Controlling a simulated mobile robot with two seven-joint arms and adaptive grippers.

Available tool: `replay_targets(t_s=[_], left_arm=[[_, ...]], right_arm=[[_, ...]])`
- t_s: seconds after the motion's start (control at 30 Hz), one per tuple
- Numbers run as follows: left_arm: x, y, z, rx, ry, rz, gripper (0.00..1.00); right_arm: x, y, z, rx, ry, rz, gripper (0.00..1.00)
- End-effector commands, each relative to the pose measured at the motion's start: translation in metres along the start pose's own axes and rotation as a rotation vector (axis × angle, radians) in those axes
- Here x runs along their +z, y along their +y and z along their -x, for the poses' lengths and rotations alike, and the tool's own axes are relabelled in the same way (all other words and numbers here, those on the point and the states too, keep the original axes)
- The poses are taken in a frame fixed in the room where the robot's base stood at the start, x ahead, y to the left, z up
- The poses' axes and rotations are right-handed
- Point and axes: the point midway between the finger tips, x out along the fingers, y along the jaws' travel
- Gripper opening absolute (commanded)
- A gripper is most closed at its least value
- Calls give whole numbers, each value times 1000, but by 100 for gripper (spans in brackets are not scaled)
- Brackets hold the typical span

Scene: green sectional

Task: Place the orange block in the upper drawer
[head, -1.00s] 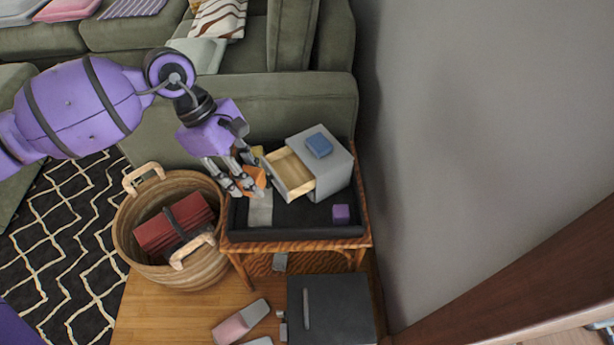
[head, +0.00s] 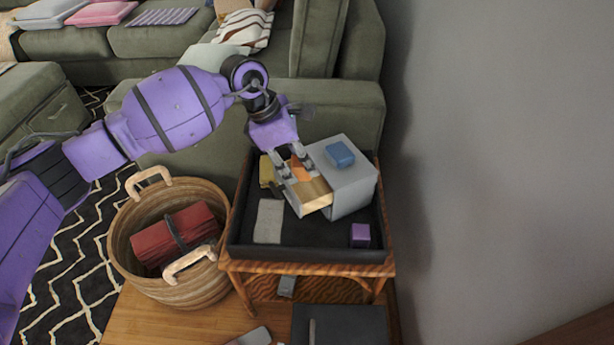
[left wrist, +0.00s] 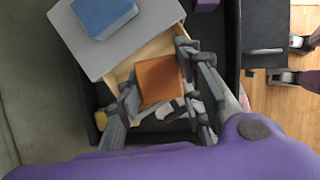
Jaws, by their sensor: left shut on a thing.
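The orange block (head: 300,170) is between the fingers of my left gripper (head: 291,166). The left wrist view shows its orange face (left wrist: 158,80) with a finger on each side. My left gripper (left wrist: 158,82) is shut on it. The small grey cabinet (head: 352,188) has a drawer (head: 315,194) pulled out, with a pale wooden inside. The block is at or over this open drawer; I cannot tell whether it touches the drawer floor. The fingers hide part of the drawer.
A blue block (head: 340,154) lies on the cabinet top. A purple block (head: 360,235) and a yellow thing (head: 267,171) are in the black tray (head: 310,252) on the wicker table. A basket (head: 178,293) stands to the left, the sofa behind, a wall (head: 500,150) right.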

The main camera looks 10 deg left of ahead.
Motion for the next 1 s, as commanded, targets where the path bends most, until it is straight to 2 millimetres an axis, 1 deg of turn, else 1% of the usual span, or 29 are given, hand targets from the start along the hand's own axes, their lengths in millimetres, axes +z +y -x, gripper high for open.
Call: replay_targets(t_s=[0.03,0.1,0.3,0.4,0.5,0.57,0.63,0.87,1.0], left_arm=[[2,5,-12,-1,-3,1,9],[3,10,-20,-1,-2,0,9],[5,16,-30,2,-3,-2,9],[6,21,-41,0,-3,-1,9],[-2,20,-57,-1,-2,1,9],[-5,20,-64,0,-2,0,9],[-6,21,-67,1,-2,-1,9],[-6,21,-65,2,-2,-1,9],[-8,21,-70,1,-1,-1,9]], right_arm=[[1,0,-6,-2,0,2,29],[2,-1,-9,-2,1,3,29],[4,-1,-11,-2,-3,2,29],[9,-1,-13,-2,-9,0,29],[15,-1,-17,-1,-18,-2,29],[17,-1,-19,-1,-21,-2,29],[18,-2,-20,-2,-21,-3,29],[17,-2,-19,-2,-20,-4,29],[18,-2,-21,-2,-21,-4,29]])
